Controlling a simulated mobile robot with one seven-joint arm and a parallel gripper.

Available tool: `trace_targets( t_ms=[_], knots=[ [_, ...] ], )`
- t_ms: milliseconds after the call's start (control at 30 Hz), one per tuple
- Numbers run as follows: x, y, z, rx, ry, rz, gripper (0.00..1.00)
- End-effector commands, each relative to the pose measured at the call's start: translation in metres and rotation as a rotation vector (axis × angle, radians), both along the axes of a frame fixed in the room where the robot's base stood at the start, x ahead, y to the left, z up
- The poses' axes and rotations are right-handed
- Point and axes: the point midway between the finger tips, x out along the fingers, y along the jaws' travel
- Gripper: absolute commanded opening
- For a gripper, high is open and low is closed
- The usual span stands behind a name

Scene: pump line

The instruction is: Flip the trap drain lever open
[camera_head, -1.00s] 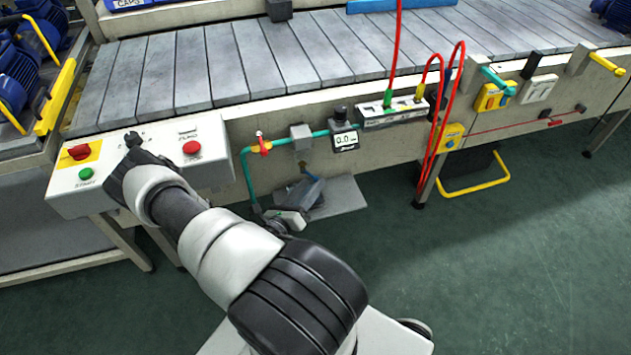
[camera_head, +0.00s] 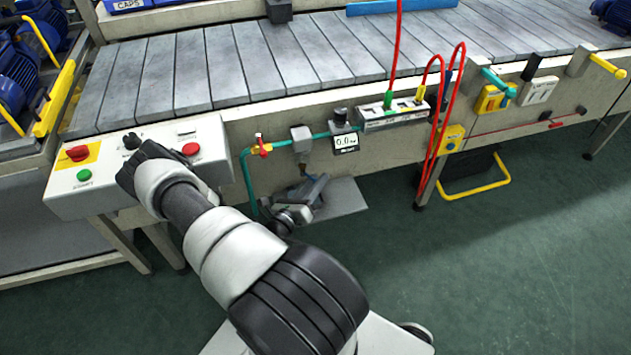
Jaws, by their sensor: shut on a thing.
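Below the conveyor's front panel, a small trap drain with a blue part (camera_head: 308,177) hangs under the regulator, above a grey plate. My arm reaches up to the left and folds back behind itself, so my gripper (camera_head: 311,189) is low under the panel, right at the drain. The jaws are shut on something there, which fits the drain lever. The lever itself is small and mostly hidden by the gripper, so its angle cannot be told.
A teal air pipe with a red valve handle (camera_head: 264,149) runs to a regulator (camera_head: 301,138) and a digital gauge (camera_head: 345,142). A grey plate (camera_head: 343,201) lies below. A control box (camera_head: 70,198) is at the left. Red hoses hang at the right.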

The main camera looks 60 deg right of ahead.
Motion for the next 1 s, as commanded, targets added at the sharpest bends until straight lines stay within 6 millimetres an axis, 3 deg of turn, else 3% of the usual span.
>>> trace_targets(
  t_ms=[400, 767, 800, 900, 1000],
  knots=[
    [0.001, -0.014, 0.007, -0.012, -0.002, 0.239, 0.04],
    [0.003, -0.015, 0.006, -0.012, -0.008, 0.268, 0.04],
    [0.003, -0.015, 0.006, -0.013, -0.009, 0.268, 0.28],
    [0.003, -0.015, 0.006, -0.013, -0.008, 0.267, 0.45],
    [0.003, -0.015, 0.005, -0.010, -0.007, 0.266, 0.45]
  ],
)
